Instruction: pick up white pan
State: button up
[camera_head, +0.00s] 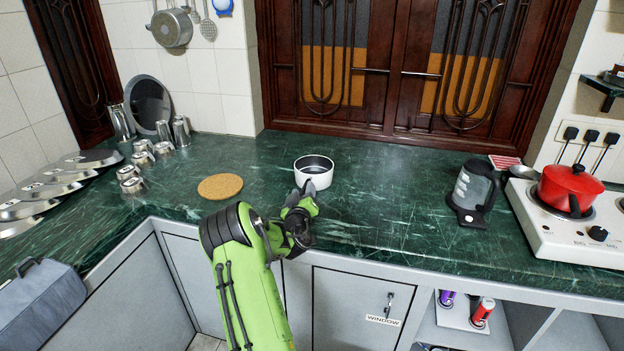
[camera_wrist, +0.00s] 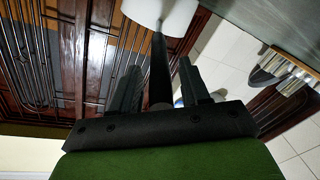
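The white pan (camera_head: 316,180) stands upright on the green counter in the head view, with a dark inside. My gripper (camera_head: 305,193) is at its near side, low over the counter. In the wrist view the white pan (camera_wrist: 158,12) is at the top. Its dark handle (camera_wrist: 159,65) runs down between the two fingers of my gripper (camera_wrist: 160,66). The fingers are open, with a gap on each side of the handle. In the head view my gripper hides the handle.
A round cork mat (camera_head: 220,186) lies left of the pan. Steel cups (camera_head: 143,158) and plates stand farther left. A dark jug (camera_head: 472,193) and a stove (camera_head: 575,222) with a red pot (camera_head: 567,188) are at the right. The counter between pan and jug is clear.

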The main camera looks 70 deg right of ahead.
grip_shut()
jog(key=shift+w, duration=0.1)
jog(key=shift+r, duration=0.15)
